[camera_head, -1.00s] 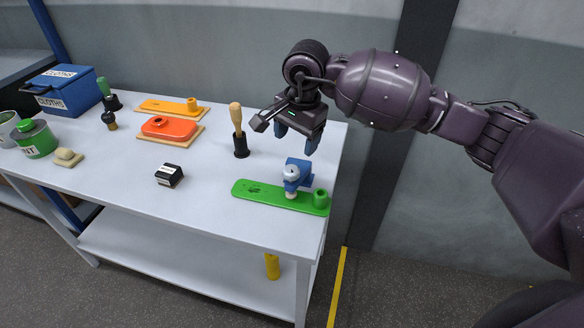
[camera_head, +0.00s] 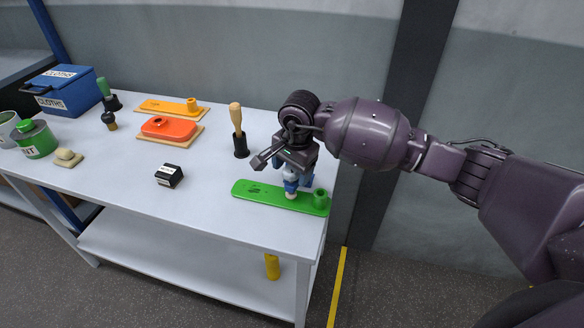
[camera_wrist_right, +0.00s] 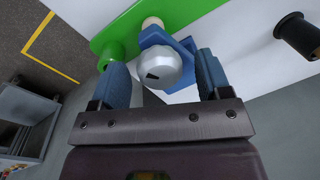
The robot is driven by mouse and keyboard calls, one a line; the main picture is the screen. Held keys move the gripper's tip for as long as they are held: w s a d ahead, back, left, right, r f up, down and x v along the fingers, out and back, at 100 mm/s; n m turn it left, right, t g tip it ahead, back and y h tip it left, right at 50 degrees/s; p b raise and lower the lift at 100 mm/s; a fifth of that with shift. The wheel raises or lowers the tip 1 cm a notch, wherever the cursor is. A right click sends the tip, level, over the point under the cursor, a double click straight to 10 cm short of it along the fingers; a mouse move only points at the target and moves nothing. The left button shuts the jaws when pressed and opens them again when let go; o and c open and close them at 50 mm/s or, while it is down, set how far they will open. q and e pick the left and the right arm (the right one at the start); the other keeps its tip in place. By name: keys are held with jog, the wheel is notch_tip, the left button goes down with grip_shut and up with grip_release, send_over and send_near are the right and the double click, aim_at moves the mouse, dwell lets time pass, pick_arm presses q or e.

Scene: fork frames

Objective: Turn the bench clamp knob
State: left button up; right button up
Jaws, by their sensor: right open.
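The bench clamp (camera_head: 291,186) is blue and stands on a green board (camera_head: 258,195) near the table's right end. My right gripper (camera_head: 298,178) is over it, pointing down, and hides most of it in the head view. In the right wrist view, the clamp's silvery round knob (camera_wrist_right: 166,66) with a dark mark lies between the two blue fingers of my open gripper (camera_wrist_right: 162,62). Gaps show on both sides of the knob. A blue clamp part (camera_wrist_right: 190,48) is close to one finger; I cannot tell whether they touch. My left gripper is out of view.
A wooden-handled tool in a black holder (camera_head: 240,147) stands behind and left of the clamp. A black box (camera_head: 169,176) sits to the left. Orange (camera_head: 169,129) and yellow (camera_head: 166,107) items lie further back. The front middle of the table is clear.

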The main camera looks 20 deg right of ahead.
jog(key=c, duration=0.9)
jog(key=shift+c, duration=0.2)
